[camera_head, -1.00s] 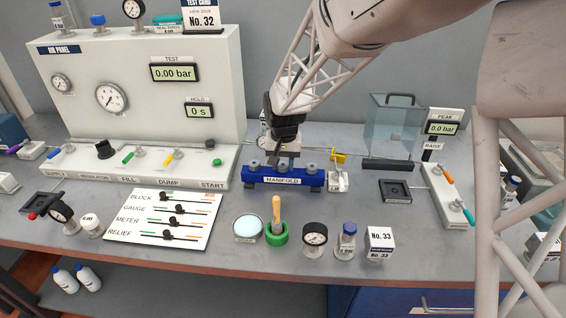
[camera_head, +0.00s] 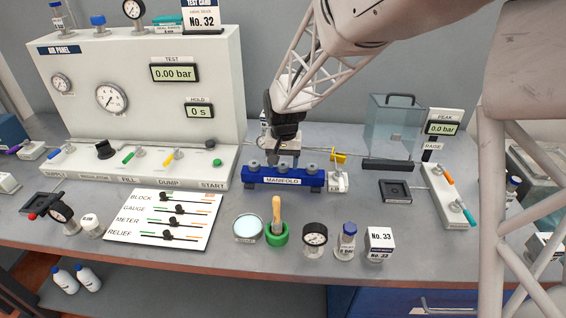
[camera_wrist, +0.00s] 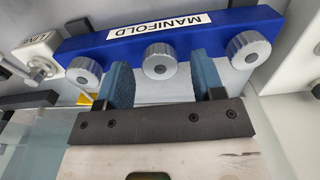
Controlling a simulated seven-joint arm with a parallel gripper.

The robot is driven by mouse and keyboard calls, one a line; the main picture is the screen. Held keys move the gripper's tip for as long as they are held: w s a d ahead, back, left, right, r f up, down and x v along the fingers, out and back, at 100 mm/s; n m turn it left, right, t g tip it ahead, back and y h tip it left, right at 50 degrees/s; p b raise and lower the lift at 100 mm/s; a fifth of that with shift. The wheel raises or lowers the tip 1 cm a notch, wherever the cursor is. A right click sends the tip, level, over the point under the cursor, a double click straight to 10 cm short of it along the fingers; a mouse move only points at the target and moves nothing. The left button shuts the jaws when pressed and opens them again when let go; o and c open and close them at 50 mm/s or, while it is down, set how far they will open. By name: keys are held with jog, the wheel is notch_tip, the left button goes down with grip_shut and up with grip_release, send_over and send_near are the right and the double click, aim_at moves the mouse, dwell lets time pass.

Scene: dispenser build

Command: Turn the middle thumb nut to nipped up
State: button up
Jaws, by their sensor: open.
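The blue manifold (camera_head: 300,181) sits on the bench and carries three grey knurled thumb nuts in a row. The middle thumb nut (camera_wrist: 160,61) shows in the wrist view between the fingers of my gripper (camera_wrist: 164,75), with a gap on both sides. The gripper is open and empty, with its blue-grey finger pads towards the manifold. The other two nuts, one at the wrist view's left (camera_wrist: 84,71) and one at its right (camera_wrist: 248,49), stand outside the fingers. In the head view my gripper (camera_head: 279,160) is by the manifold, and its fingertips are hard to make out.
A yellow lever (camera_head: 339,157) and a white block (camera_head: 338,182) stand just right of the manifold. The white slider card (camera_head: 165,222) lies front left. A clear box (camera_head: 392,124) stands behind right.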

aim_at(284, 165)
jog(key=shift+d+r, duration=0.1)
jog(key=shift+r, duration=3.5)
jog(key=shift+s+d+r, duration=0.25)
jog(key=shift+d+r, duration=0.05)
jog(key=shift+d, duration=0.1)
jog(key=s+d+r, duration=0.5)
jog(key=s+d, duration=0.3)
jog(key=d, duration=0.1)
jog(key=s+d+r+t, duration=0.1)
jog(key=s+d, duration=0.6)
jog(key=s, duration=0.5)
jog(key=s+d+r+t, duration=0.1)
jog(key=s+d, duration=0.6)
jog(key=s, duration=0.6)
jog(key=shift+d+t, duration=0.2)
jog(key=shift+t, duration=0.1)
